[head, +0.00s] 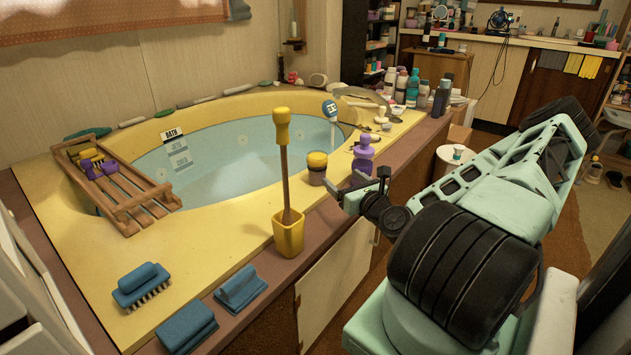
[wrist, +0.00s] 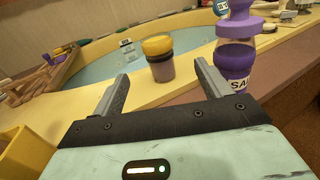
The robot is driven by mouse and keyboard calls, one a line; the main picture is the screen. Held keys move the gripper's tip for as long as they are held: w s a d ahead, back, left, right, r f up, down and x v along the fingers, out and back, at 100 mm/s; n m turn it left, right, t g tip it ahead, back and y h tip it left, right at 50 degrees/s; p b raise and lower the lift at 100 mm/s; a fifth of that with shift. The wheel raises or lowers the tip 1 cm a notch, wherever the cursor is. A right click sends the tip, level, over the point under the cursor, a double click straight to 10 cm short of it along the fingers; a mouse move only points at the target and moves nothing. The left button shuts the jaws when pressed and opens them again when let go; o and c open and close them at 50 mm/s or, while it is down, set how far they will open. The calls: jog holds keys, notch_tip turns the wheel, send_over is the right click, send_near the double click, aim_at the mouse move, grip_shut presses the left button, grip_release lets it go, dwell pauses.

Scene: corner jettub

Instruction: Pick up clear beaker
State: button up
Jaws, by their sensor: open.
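No plainly clear beaker stands out. The nearest match is a see-through cup with a yellow top and a dark purple lower part (head: 317,168), upright on the tub's yellow rim. In the wrist view this cup (wrist: 158,60) appears between and beyond my fingertips, and nothing shows in the grasp. My gripper (head: 360,187) is open and empty, in front of the tub edge, to the right of the cup. Its two fingers also show in the wrist view (wrist: 161,74), spread apart. I cannot tell the exact gap between fingers and cup.
A purple-topped bottle (head: 362,158) stands close to the right of the cup; it shows in the wrist view (wrist: 235,58). A yellow holder (head: 289,235) with a tall brush stands to the left.

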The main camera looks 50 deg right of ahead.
aim_at(322, 162)
jog(key=b+x, duration=0.2)
jog(key=x, duration=0.6)
jog(key=shift+w+b, duration=0.35)
jog(key=shift+b, duration=0.05)
jog(key=b+x, duration=0.2)
jog(key=x, duration=0.2)
jog(key=shift+w+b, duration=0.35)
jog(key=shift+w, duration=0.1)
jog(key=shift+w+r, duration=0.2)
jog(key=c, duration=1.2)
